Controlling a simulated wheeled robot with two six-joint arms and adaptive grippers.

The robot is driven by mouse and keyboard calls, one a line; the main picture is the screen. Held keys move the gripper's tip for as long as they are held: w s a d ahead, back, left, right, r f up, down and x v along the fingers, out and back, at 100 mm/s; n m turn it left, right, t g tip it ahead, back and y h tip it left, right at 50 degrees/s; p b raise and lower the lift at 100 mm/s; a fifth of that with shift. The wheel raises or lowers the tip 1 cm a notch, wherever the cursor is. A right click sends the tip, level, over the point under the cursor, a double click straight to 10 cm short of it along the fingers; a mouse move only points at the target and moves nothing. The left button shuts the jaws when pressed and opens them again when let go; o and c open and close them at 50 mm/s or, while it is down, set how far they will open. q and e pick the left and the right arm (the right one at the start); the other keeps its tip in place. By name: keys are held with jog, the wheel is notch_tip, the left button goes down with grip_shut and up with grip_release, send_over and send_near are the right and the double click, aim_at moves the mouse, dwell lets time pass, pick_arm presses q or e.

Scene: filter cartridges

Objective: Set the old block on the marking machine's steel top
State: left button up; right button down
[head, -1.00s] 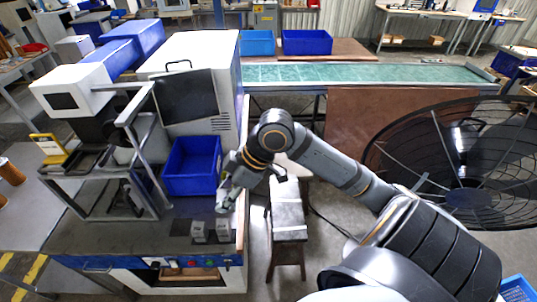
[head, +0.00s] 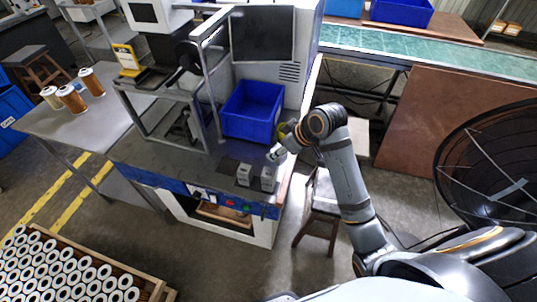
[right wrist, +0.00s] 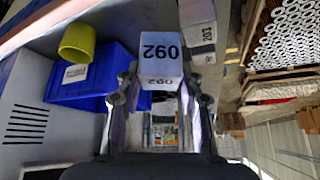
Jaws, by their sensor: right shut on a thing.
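My right gripper (head: 272,160) reaches down at the front right of the marking machine's dark steel top (head: 150,150). It is shut on a pale block (head: 267,179). In the right wrist view this block (right wrist: 160,52) is marked 092 and sits between the fingertips (right wrist: 158,85). Whether its base touches the top is hard to tell. A second grey block (head: 243,175) stands just to its left, apart from it; in the right wrist view it (right wrist: 199,28) reads 203. Neither block is visibly labelled old. My left gripper is not in view.
A blue bin (head: 252,110) stands behind the blocks, with a yellow cup (right wrist: 77,42) near it. A metal frame (head: 165,120) rises at left. Cartridges (head: 70,97) stand on a side table. A crate of cartridges (head: 65,275) is at front left. A stool (head: 322,205) stands right of the machine.

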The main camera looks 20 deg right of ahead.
jog(key=w+f, duration=0.6)
jog(key=w, duration=0.1)
jog(key=shift+a+f+p, duration=0.3)
notch_tip(320, 180, down, 2)
jog(key=shift+w+f+p, duration=0.15)
jog(key=shift+f+p, duration=0.05)
jog(key=shift+p, duration=0.25)
jog(key=shift+f, duration=0.55)
jog(key=shift+f, duration=0.1)
jog(key=c, duration=0.8)
grip_release()
jog(key=shift+c, duration=0.2)
jog(key=shift+d+r, duration=0.1)
jog(key=shift+r, duration=0.25)
jog(key=v, duration=1.1)
jog(key=shift+s+r, duration=0.15)
jog(key=shift+s, duration=0.1)
